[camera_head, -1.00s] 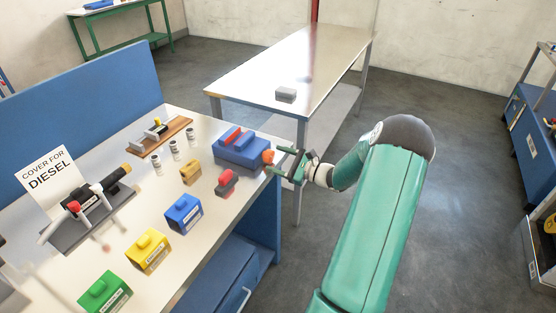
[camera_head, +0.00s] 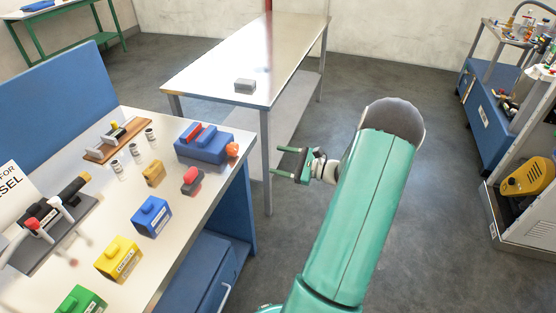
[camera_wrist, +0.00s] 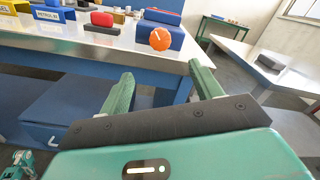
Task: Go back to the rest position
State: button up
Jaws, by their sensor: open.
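My gripper (camera_head: 289,164) is open and empty in the head view, over the floor to the right of the workbench and clear of its edge. In the wrist view its two green fingers (camera_wrist: 160,90) are spread with nothing between them. The steel-topped workbench (camera_head: 118,208) stands at the left.
On the bench are a red-and-grey piece (camera_head: 192,180), blue (camera_head: 151,216), yellow (camera_head: 119,258) and green (camera_head: 81,302) blocks, and small cylinders. A steel table (camera_head: 230,58) with a grey block (camera_head: 245,84) stands behind. A cart (camera_head: 488,122) stands right. Floor between is clear.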

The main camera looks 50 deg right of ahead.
jog(key=shift+w+a, duration=0.1)
dwell(0.3)
jog(key=w+a+r+n+g+y, duration=0.1)
jog(key=a+r+n+g, duration=0.25)
jog(key=a, duration=0.55)
jog(key=w+a+r+n+g+y, duration=0.1)
jog(key=w+a+r+n+g, duration=0.15)
jog(key=a+n+g, duration=0.4)
jog(key=a+r+n+g, duration=0.2)
jog(key=a+r+n, duration=0.15)
jog(key=a, duration=0.75)
jog(key=s+a+r+n+h, duration=0.8)
jog(key=s+a+r+n, duration=0.2)
jog(key=s+a+n, duration=0.3)
jog(key=shift+a+r+n+t, duration=0.25)
jog(key=shift+a+n+t, duration=0.1)
jog(key=shift+a, duration=0.85)
